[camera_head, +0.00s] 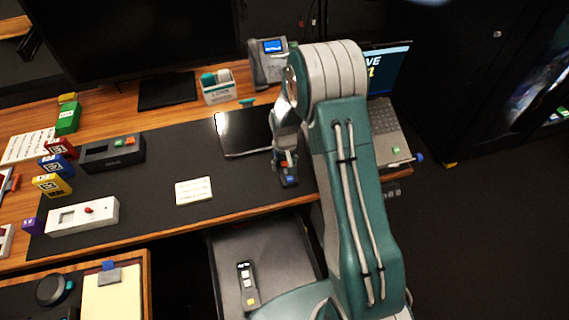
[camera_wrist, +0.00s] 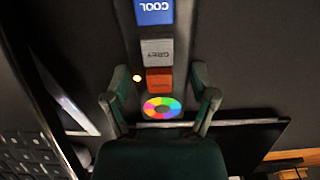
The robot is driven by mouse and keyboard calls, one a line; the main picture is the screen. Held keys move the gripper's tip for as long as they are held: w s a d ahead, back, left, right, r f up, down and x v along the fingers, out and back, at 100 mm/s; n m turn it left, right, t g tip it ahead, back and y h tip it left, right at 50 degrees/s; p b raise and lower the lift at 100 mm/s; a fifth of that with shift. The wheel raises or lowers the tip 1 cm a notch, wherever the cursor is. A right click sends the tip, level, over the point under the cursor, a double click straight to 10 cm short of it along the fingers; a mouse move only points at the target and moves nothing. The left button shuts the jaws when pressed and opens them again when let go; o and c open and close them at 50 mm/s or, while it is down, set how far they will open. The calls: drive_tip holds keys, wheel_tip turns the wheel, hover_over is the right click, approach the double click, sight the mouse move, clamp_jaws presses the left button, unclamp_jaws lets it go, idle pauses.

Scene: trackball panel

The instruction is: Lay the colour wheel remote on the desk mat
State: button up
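The colour wheel remote (camera_wrist: 158,50) is a dark bar with a blue COOL key, a grey GREY key, a red key and a rainbow wheel. In the head view its blue-keyed end (camera_head: 290,180) shows below my gripper (camera_head: 284,160), at the right part of the black desk mat (camera_head: 150,165). It appears to lie on the mat. In the wrist view, the two fingers of my gripper (camera_wrist: 161,88) stand apart on either side of the remote, with a gap on each side.
A dark glossy tablet (camera_head: 243,133) lies left of my gripper, and a laptop (camera_head: 388,120) stands right. Another remote (camera_head: 247,285) lies on the low grey cabinet (camera_head: 285,245). The mat between card and gripper is clear.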

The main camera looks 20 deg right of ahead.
sight(285, 164)
drive_tip(key=shift+o, duration=0.9)
drive_tip(key=shift+r, duration=0.15)
wheel_tip(285, 164, up, 12)
drive_tip(key=r, duration=0.1)
drive_tip(key=s+r+t, duration=0.3)
drive_tip(key=s+r, duration=0.8)
drive_tip(key=r, duration=0.4)
drive_tip(key=s+a+r+t, duration=0.1)
drive_tip(key=s+r, duration=0.4)
drive_tip(key=s, duration=1.1)
drive_tip(key=shift+a+r+t, duration=0.15)
drive_tip(key=shift+r+t, duration=0.1)
drive_tip(key=shift+t, duration=0.55)
drive_tip(key=shift+s, duration=0.1)
